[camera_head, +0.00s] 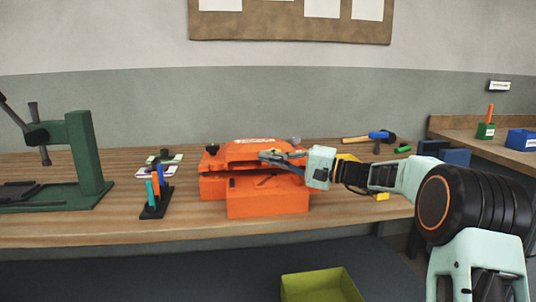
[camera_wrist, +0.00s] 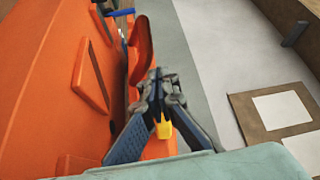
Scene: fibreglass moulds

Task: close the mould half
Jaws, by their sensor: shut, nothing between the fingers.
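The orange mould (camera_head: 268,200) sits on the wooden bench in the head view. Its upper half (camera_head: 235,152), with a pale label on top, lies at the back over the lower body, and a dark gap shows on the left between them. My gripper (camera_head: 266,155) reaches in from the right, fingers pointing left, at the upper half's front right. In the wrist view my gripper (camera_wrist: 157,80) is shut and empty, beside a large orange mould face (camera_wrist: 45,85) with a raised frame. A narrow orange part (camera_wrist: 142,45) lies just beyond the fingertips. Contact cannot be told.
A green press (camera_head: 85,160) stands at the left. A small rack (camera_head: 156,200) with coloured tools is left of the mould. A blue hammer (camera_head: 378,135) lies behind my arm. A yellow-green bin (camera_head: 320,285) is below the bench front.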

